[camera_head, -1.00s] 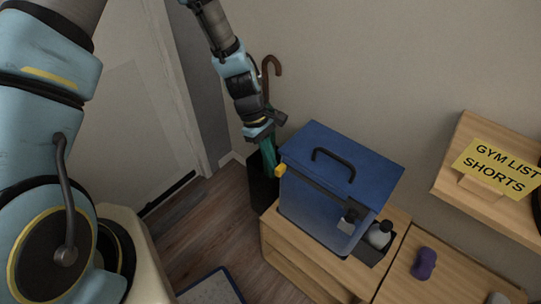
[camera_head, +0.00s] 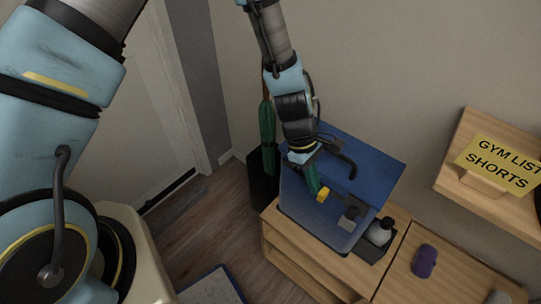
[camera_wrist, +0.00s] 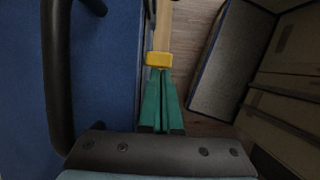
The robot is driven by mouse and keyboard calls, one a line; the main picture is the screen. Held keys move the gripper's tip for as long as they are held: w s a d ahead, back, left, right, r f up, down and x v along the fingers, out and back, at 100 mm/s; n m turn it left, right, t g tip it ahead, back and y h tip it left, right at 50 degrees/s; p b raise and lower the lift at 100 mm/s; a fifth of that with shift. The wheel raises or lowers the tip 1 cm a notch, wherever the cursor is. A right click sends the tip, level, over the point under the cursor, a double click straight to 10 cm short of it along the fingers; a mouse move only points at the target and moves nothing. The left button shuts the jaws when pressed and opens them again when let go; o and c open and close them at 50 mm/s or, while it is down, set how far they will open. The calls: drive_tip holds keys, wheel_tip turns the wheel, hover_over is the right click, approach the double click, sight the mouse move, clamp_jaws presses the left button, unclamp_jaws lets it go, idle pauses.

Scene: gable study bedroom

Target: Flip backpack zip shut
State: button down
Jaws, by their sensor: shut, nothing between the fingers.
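The blue backpack (camera_head: 375,162) stands upright and box-like on a wooden cabinet, with a black carry handle (camera_head: 347,166) on its top. A yellow zip pull (camera_head: 322,194) sits partway along its upper front edge. A dark zip strip shows to the right of the pull, up to a grey fitting (camera_head: 350,215). My gripper (camera_head: 318,188) points down at the front edge with its green fingers shut and empty. Its fingertips are against or right beside the pull, which also shows in the wrist view (camera_wrist: 158,60). My gripper hides the front edge left of the pull.
A green umbrella (camera_head: 267,125) stands in a dark bin (camera_head: 262,180) left of the backpack. A wooden wall shelf (camera_head: 450,185) carries a yellow sign (camera_head: 500,168).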

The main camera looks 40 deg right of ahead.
drive_tip(key=shift+s, duration=0.25)
drive_tip(key=w+a+r+b, duration=0.2)
drive_tip(key=w+r, duration=0.5)
drive_tip(key=r, duration=0.2)
drive_tip(key=shift+w+r, duration=0.15)
drive_tip(key=shift+w, duration=0.2)
idle(0.6)
